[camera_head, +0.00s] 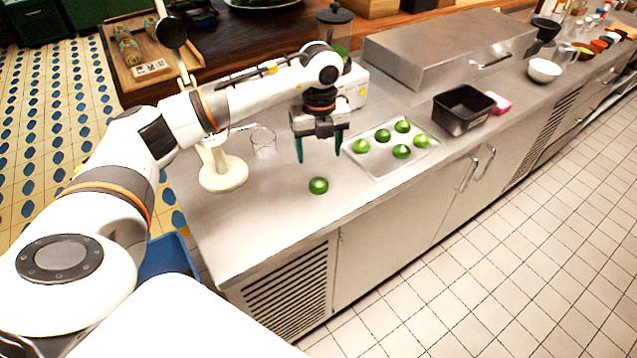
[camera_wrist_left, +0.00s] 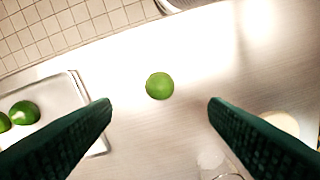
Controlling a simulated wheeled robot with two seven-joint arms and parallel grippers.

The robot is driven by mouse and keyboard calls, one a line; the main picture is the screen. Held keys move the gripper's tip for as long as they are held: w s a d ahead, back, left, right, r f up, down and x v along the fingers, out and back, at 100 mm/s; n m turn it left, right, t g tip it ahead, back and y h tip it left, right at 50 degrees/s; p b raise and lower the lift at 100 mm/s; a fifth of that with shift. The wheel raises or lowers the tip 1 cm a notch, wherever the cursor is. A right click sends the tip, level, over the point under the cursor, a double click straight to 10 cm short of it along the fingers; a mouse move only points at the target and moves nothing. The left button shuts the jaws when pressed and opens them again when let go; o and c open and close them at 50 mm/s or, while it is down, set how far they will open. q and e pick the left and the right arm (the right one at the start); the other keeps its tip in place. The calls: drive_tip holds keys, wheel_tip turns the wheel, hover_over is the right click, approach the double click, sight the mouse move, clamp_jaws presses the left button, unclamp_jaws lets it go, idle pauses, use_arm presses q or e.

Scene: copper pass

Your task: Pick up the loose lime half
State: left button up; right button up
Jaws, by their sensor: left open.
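The loose lime half (camera_head: 318,185) lies on the bare steel counter, in front of the tray. It is green and rounded, and in the left wrist view (camera_wrist_left: 159,86) it sits between the two fingers, beyond their tips. My left gripper (camera_head: 319,155) is open and empty, with dark green fingers pointing down above the counter behind the lime half. Its fingertips also show wide apart in the left wrist view (camera_wrist_left: 160,104). My right gripper is in neither view.
A clear tray (camera_head: 383,171) with several lime halves stands right of my gripper. A glass (camera_head: 263,143) and a white stand (camera_head: 222,173) are at left. A black bin (camera_head: 462,110) and a steel box (camera_head: 440,50) stand further right. The counter around the loose lime half is clear.

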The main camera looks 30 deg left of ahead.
use_arm(q)
drive_tip(key=p, duration=0.1)
hover_over(319, 181)
wheel_tip(319, 181, down, 5)
drive_tip(key=shift+r, duration=0.1)
wheel_tip(319, 181, down, 5)
drive_tip(key=shift+s+p, duration=0.1)
drive_tip(key=shift+p, duration=1.1)
drive_tip(key=shift+f, duration=0.25)
drive_tip(key=c, duration=0.8)
